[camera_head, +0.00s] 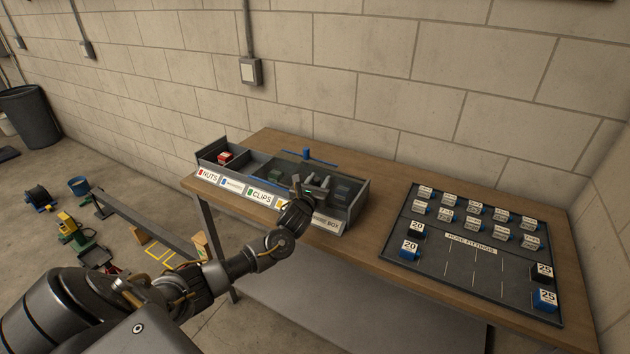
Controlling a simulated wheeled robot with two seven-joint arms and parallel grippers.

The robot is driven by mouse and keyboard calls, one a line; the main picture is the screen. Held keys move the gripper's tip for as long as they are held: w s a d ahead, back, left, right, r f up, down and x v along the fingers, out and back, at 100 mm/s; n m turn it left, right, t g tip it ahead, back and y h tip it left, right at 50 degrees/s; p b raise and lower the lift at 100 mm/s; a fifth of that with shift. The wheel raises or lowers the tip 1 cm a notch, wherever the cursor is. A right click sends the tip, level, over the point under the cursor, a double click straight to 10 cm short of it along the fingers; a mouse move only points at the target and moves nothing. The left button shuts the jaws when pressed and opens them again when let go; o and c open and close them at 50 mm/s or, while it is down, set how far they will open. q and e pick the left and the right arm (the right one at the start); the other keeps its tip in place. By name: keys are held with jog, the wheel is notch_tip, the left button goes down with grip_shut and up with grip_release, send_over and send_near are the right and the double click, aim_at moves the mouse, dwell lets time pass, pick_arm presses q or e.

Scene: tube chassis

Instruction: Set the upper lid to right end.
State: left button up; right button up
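The long grey hardware box (357,203) stands on the wooden table, with label cards such as NUTS and CLIPS along its front. A blue knob (306,154) stands upright at its back edge, beside a thin blue strip (325,162). Which part is the upper lid is hard to tell, as no lid panel shows clearly. My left gripper (316,182) is over the right half of the box, in front of the blue knob. Its fingers look apart, with nothing clearly between them. It hides part of the box and its front labels. My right gripper is not in view.
A red box (225,157) lies in the left compartment. A dark hose fittings tray (470,292) with several labelled blocks lies on the right of the table (385,180). A block wall is close behind.

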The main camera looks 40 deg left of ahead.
pick_arm(q)
jog(key=shift+o, duration=0.6)
jog(key=shift+d, duration=0.1)
jog(key=shift+a, duration=0.2)
jog(key=shift+s, duration=0.3)
jog(key=b+v, duration=0.1)
jog(key=v, duration=0.9)
jog(key=shift+d+b, duration=0.2)
jog(key=shift+b, duration=0.2)
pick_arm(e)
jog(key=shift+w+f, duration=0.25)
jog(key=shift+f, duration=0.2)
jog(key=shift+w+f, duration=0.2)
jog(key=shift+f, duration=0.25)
